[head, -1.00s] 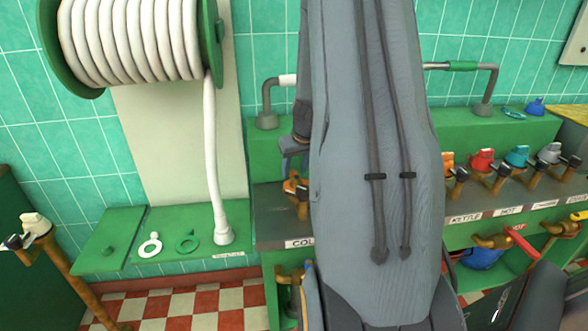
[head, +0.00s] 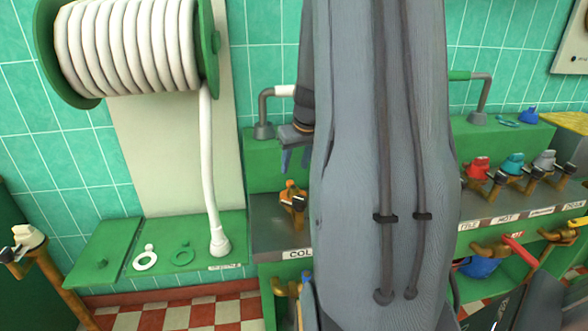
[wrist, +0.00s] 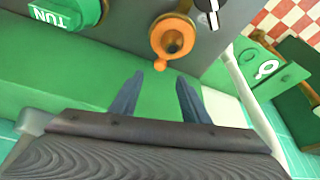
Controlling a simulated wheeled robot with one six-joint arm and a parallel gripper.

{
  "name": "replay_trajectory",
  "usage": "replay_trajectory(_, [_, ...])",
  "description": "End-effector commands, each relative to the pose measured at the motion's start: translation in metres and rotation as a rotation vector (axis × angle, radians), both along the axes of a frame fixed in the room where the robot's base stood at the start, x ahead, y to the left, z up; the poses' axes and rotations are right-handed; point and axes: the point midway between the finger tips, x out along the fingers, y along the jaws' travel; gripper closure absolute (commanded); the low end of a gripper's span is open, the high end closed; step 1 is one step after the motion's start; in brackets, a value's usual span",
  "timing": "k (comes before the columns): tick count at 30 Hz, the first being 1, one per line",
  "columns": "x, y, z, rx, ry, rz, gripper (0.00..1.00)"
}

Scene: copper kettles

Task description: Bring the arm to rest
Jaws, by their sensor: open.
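My arm (head: 385,150) stands upright across the middle of the head view and hides much of the bench behind it. My gripper (head: 294,158) shows at the arm's left edge, above the left end of the bench. In the wrist view its two blue-grey fingers (wrist: 158,92) are apart, with nothing between them. An orange-topped tap (head: 293,197) is just below the gripper in the head view. Its orange ring (wrist: 174,42) lies beyond the fingertips in the wrist view, and I see no contact.
A white hose reel (head: 140,45) hangs at left, its hose (head: 209,165) reaching a green shelf (head: 110,245). Several taps, including a red-topped one (head: 478,168), line the bench at right. A brass pipe with a white-topped tap (head: 28,237) stands far left.

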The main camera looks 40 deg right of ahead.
Motion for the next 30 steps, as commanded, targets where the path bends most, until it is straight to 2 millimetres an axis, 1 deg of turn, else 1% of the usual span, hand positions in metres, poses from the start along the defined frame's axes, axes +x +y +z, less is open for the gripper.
replay_trajectory(13, [0.000, 0.000, 0.000, 0.000, 0.000, 0.000, 0.58])
replay_trajectory(15, [0.000, 0.005, 0.000, 0.002, 0.003, 0.005, 0.58])
replay_trajectory(17, [0.000, 0.017, 0.000, 0.008, 0.010, 0.016, 0.58])
replay_trajectory(20, [-0.001, 0.058, -0.003, 0.029, 0.036, 0.049, 0.58])
replay_trajectory(21, [-0.002, 0.081, -0.004, 0.039, 0.051, 0.068, 0.58])
replay_trajectory(23, [-0.009, 0.120, -0.007, 0.055, 0.083, 0.100, 0.58])
replay_trajectory(24, [-0.017, 0.148, -0.009, 0.065, 0.107, 0.121, 0.58])
replay_trajectory(26, [-0.031, 0.186, -0.012, 0.076, 0.142, 0.153, 0.58])
replay_trajectory(27, [-0.042, 0.210, -0.014, 0.080, 0.166, 0.173, 0.58])
replay_trajectory(29, [-0.061, 0.243, -0.017, 0.084, 0.204, 0.200, 0.58])
replay_trajectory(30, [-0.074, 0.261, -0.019, 0.083, 0.226, 0.219, 0.58])
